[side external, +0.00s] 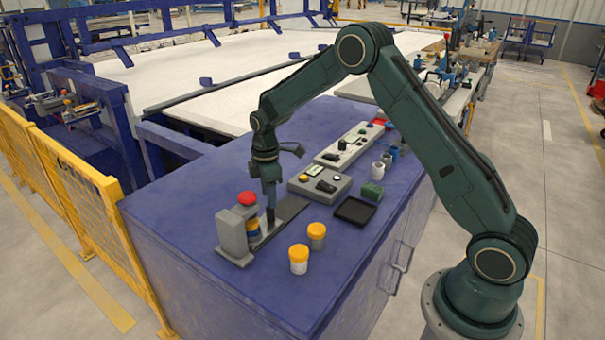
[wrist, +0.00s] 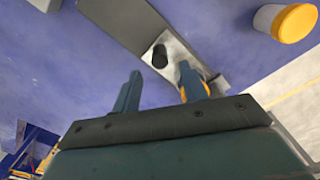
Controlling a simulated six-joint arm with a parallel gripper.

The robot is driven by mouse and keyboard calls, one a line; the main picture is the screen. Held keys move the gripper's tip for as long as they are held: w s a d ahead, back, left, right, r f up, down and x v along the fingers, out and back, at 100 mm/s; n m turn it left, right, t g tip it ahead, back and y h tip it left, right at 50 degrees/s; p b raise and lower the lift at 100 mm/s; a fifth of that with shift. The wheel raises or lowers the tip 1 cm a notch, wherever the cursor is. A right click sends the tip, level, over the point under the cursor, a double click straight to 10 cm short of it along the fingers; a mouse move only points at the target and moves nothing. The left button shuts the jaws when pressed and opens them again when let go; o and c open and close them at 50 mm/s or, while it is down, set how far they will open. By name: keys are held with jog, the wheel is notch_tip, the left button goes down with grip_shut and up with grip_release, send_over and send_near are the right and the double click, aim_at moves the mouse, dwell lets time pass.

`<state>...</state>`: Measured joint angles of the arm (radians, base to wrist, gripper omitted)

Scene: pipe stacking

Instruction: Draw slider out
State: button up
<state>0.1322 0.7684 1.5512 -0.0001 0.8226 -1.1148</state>
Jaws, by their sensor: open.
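The slider unit is a grey block (side external: 233,238) with a flat dark track (side external: 290,212) running from it across the blue table. In the wrist view, a short black knob (wrist: 159,57) stands on a light metal plate (wrist: 182,50) at the end of the dark track. My gripper (side external: 270,212) points down over the track beside the block. Its two fingers (wrist: 160,73) are apart, with the black knob just beyond the gap between their tips. Contact cannot be told.
Two yellow-lidded jars (side external: 299,259) (side external: 316,236) stand right of the slider unit. A grey control box (side external: 320,184), a black tray (side external: 355,210) and a green block (side external: 372,192) lie farther back. The table's left front surface is clear. A yellow fence (side external: 75,185) runs along the left.

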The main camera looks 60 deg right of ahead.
jog(key=shift+f, duration=2.75)
jog(key=shift+c, duration=0.2)
grip_shut()
